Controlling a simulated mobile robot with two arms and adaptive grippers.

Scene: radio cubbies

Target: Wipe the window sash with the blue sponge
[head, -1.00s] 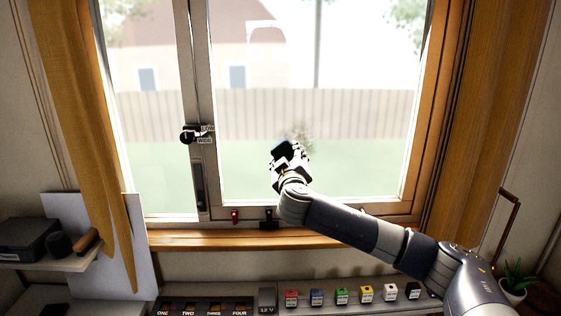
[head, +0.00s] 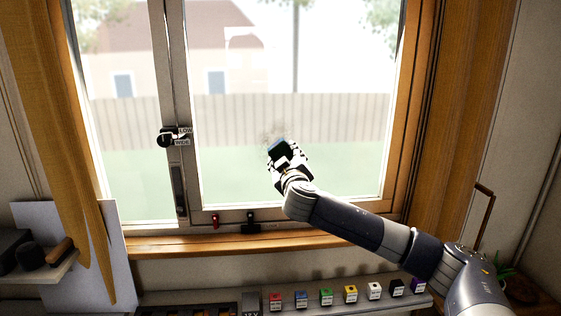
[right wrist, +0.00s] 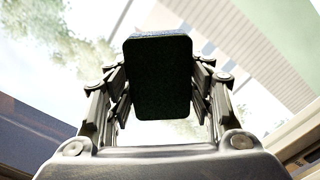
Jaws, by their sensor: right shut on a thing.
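The window sash (head: 195,182) is a pale frame around a large clear pane. A faint dark speckled smudge (head: 272,134) shows on the pane near the sponge. My right gripper (head: 283,156) is raised in front of the pane and shut on the blue sponge (head: 277,147). In the right wrist view the sponge (right wrist: 160,80) looks like a dark upright block between the fingers, with a bluish top edge. I cannot tell whether it touches the glass. My left gripper is not in view.
A latch with LOW and WIDE labels (head: 167,138) sits on the left stile. Black and red clips (head: 250,222) stand by the lower rail. Below is a shelf with several coloured blocks (head: 326,298). Curtains (head: 465,110) hang at both sides.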

